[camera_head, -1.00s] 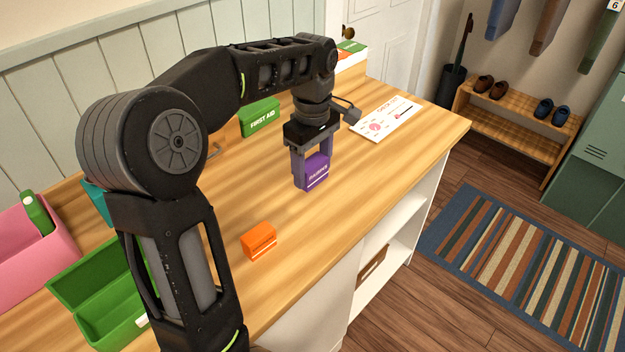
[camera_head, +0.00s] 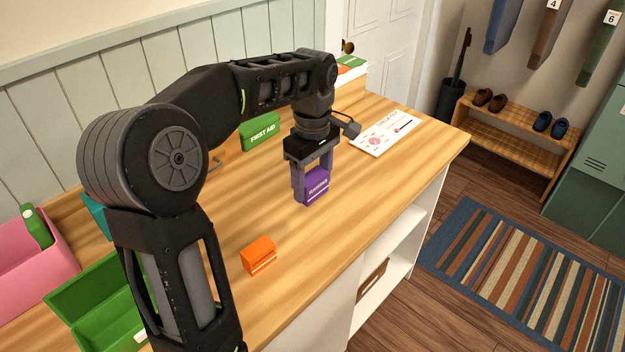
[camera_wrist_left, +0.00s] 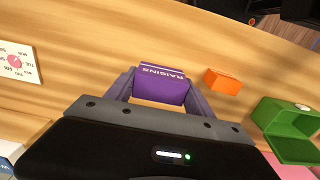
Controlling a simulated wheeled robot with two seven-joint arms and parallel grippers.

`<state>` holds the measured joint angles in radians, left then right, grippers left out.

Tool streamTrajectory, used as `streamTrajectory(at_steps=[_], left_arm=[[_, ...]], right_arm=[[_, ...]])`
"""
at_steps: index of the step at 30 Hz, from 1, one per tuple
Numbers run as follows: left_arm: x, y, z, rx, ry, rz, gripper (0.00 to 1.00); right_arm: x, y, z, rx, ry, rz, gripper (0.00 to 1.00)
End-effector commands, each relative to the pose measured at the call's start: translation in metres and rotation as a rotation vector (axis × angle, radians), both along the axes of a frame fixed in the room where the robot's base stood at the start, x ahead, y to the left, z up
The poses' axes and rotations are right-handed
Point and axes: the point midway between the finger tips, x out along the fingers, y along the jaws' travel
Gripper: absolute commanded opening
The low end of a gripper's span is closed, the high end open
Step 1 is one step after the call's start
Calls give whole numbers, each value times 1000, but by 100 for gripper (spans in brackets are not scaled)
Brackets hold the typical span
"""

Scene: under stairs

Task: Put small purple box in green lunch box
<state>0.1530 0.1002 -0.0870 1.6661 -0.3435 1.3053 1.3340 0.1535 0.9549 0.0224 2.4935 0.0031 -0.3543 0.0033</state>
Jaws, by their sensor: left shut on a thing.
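The small purple box (camera_head: 316,187), labelled as raisins, is between the fingers of my left gripper (camera_head: 312,182). The gripper is shut on it and points down over the wooden counter. The box also shows between the fingers in the left wrist view (camera_wrist_left: 162,84). I cannot tell how far it is above the counter. The green lunch box (camera_head: 100,300) is open at the lower left of the head view, partly hidden by my left arm. It also shows at the right of the left wrist view (camera_wrist_left: 284,128). My right gripper is not in view.
A small orange box (camera_head: 258,255) lies on the counter (camera_head: 300,285) between the purple box and the green lunch box. A pink lunch box (camera_head: 30,268) stands at the far left. A green first aid box (camera_head: 261,132) and a check list card (camera_head: 388,132) are farther back.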

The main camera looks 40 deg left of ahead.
Motion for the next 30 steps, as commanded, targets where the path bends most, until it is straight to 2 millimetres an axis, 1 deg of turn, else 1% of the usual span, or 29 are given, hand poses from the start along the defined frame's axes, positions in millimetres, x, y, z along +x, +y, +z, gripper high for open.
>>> streamTrajectory(at_steps=[1, 9, 10, 25, 30], left_arm=[[0, 0, 0, 0, 0, 0, 24], [0, 0, 0, 0, 0, 0, 2], [0, 0, 0, 0, 0, 0, 0], [0, 0, 0, 0, 0, -1, 0], [-1, -3, 4, 0, -1, -22, 0]], right_arm=[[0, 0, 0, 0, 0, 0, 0], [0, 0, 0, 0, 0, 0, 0], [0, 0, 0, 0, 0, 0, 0], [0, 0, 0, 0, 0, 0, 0], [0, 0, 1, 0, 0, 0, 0]])
